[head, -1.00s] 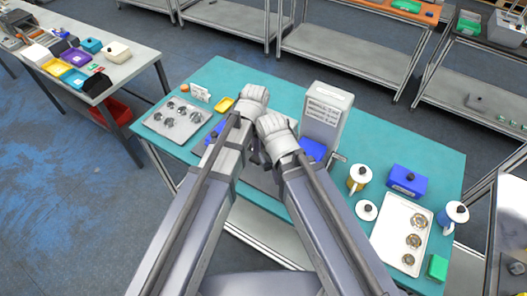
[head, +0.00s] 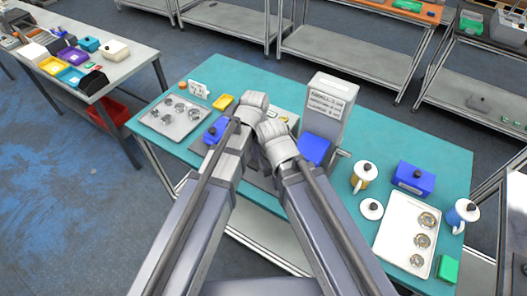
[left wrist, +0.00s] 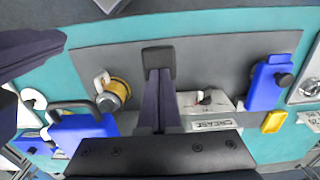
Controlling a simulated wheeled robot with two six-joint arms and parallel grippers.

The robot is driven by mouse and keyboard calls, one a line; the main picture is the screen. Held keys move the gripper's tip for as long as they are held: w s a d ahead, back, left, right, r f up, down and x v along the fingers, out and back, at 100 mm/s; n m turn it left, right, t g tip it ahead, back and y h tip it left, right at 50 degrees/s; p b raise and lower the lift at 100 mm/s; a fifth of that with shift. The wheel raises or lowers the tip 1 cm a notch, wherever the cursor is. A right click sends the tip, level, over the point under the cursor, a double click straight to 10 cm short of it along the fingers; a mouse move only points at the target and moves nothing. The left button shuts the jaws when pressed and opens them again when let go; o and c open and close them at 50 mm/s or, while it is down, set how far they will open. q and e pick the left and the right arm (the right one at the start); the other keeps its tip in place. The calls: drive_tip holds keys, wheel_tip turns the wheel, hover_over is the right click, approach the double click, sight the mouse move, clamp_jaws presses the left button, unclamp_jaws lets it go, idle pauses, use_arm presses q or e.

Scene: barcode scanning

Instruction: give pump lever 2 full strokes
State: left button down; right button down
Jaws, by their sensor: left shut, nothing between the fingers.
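My left gripper (left wrist: 158,60) is shut and empty in the left wrist view, its dark fingertips above a grey mat (left wrist: 225,62). A blue container with a black looped handle (left wrist: 75,130) lies to its left there, beside a yellow-and-grey cup-like part (left wrist: 113,95). A white box labelled GREASE (left wrist: 205,108), with a dark knob, is to its right. In the head view the left wrist (head: 250,108) and my right gripper's wrist (head: 276,140) are close together, and the right fingers are hidden. I cannot tell for certain which part is the pump lever.
A tall grey box with a label (head: 330,115) stands on the teal table (head: 275,78) beside the wrists. A tray of metal parts (head: 174,117) is at left. Lidded mugs (head: 363,176), a blue box (head: 413,178) and another tray (head: 405,235) are at right.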

use_arm(q)
wheel_tip(320, 180, down, 3)
drive_tip(key=shift+w+d+r+b, duration=0.1)
drive_tip(key=shift+w+r+b, duration=0.1)
drive_tip(key=shift+b, duration=0.75)
drive_tip(key=shift+r, duration=0.25)
drive_tip(key=shift+p, duration=0.3)
wheel_tip(320, 180, up, 8)
drive_tip(key=p, duration=0.7)
drive_tip(key=shift+f+p, duration=0.15)
drive_tip(key=shift+p, duration=0.15)
wheel_tip(320, 180, up, 4)
drive_tip(key=p, duration=0.4)
